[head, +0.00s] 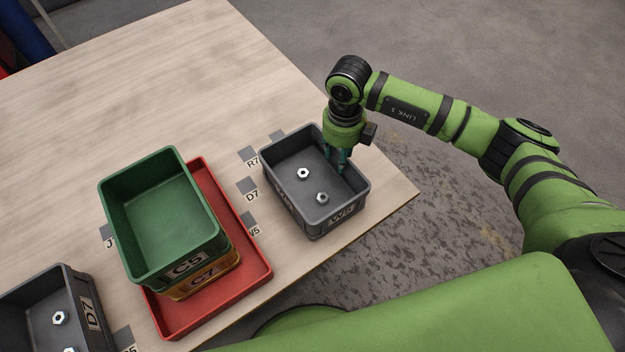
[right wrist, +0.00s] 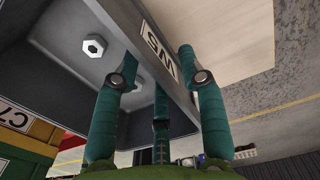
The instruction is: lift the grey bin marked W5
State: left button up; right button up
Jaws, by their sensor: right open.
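The grey bin marked W5 (head: 287,205) stands near the table's right edge, with two hex nuts (head: 303,173) on its floor. My right gripper (head: 339,163) points down at the bin's far right wall, its fingers open. In the right wrist view, the gripper's teal fingers (right wrist: 156,66) spread around the wall of the bin (right wrist: 178,82), one over the nut side and one on the other side. The W5 label shows upside down there. I cannot tell whether any finger touches the wall. My left gripper is not in view.
A green bin marked C5 (head: 192,262) is stacked on an orange bin marked C7 (head: 208,284) in a red tray (head: 257,275), left of W5. Another grey bin marked D7 (head: 86,300) holds nuts at the lower left. The table's (head: 110,75) far part is clear.

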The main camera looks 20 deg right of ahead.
aim_at(337, 173)
jog(key=shift+f, duration=1.6)
jog(key=shift+w, duration=0.1)
grip_shut()
